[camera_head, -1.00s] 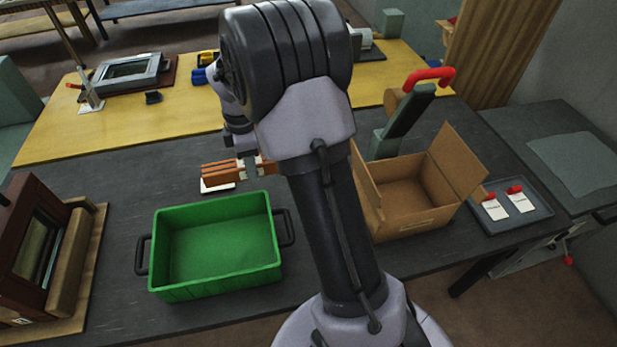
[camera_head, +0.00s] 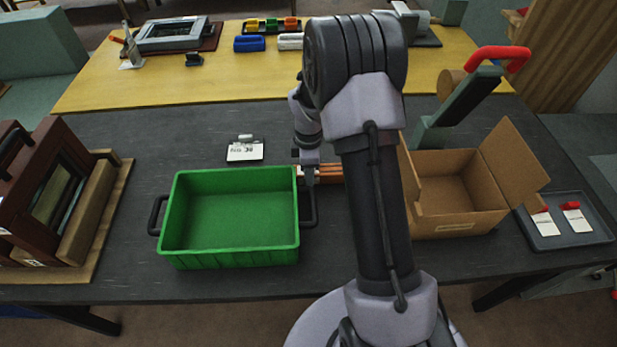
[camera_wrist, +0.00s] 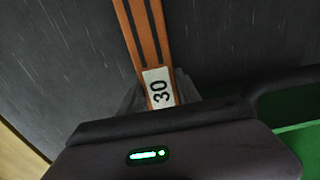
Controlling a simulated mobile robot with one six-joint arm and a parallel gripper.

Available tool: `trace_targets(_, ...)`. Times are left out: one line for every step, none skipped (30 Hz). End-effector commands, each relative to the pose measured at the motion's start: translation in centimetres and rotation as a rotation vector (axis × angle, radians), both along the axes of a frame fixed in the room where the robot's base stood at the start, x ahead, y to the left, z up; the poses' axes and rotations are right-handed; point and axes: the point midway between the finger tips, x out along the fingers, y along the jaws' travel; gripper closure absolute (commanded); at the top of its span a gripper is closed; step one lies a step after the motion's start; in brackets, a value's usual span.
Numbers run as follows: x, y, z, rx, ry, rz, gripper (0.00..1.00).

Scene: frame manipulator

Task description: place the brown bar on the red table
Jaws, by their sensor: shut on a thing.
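The brown bar (camera_head: 330,173) is in my gripper (camera_head: 309,176), just past the right rear corner of the green crate, and is partly hidden behind my arm. In the wrist view the brown bar (camera_wrist: 143,35) runs up from between the jaws of my gripper (camera_wrist: 158,92), with dark grooves and a white label reading 30. The gripper is shut on the bar near this labelled end. The dark grey tabletop lies beneath the bar; its exact height above it is unclear. No red table is in view.
A green crate (camera_head: 180,258) stands left of the gripper, with an open cardboard box (camera_head: 455,222) to the right. A white-labelled card (camera_head: 244,152) lies behind the crate. A yellow table (camera_head: 150,90) with coloured items is beyond. A red-handled device (camera_head: 470,95) stands behind the box.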

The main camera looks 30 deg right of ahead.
Motion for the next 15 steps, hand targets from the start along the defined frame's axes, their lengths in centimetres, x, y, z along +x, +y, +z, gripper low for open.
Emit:
trace_targets(0.03, -0.01, -0.95, 0.000, -0.001, 0.001, 1.00)
trace_targets(0.04, -0.01, -0.99, 0.000, -0.001, 0.001, 1.00)
trace_targets(0.06, -0.03, -0.84, -0.001, -0.002, 0.001, 1.00)
trace_targets(0.06, -0.03, -0.76, -0.001, -0.002, 0.001, 1.00)
trace_targets(0.06, -0.03, -0.72, -0.001, -0.002, 0.001, 1.00)
trace_targets(0.07, -0.02, -0.70, -0.001, -0.002, 0.001, 1.00)
trace_targets(0.06, -0.01, -0.70, -0.001, -0.002, 0.001, 1.00)
trace_targets(0.06, -0.01, -0.75, -0.001, -0.002, 0.001, 1.00)
trace_targets(0.06, -0.01, -0.88, -0.001, -0.002, 0.001, 1.00)
trace_targets(0.05, -0.02, -0.99, -0.001, -0.002, 0.001, 1.00)
trace_targets(0.05, -0.02, -1.10, -0.001, -0.002, 0.001, 1.00)
trace_targets(0.04, -0.01, -1.07, 0.000, -0.001, 0.001, 0.54)
trace_targets(0.04, -0.01, -1.04, 0.000, -0.001, 0.001, 0.48)
trace_targets(0.04, -0.01, -1.03, 0.000, -0.001, 0.001, 0.43)
trace_targets(0.04, -0.01, -1.02, 0.000, -0.001, 0.001, 0.38)
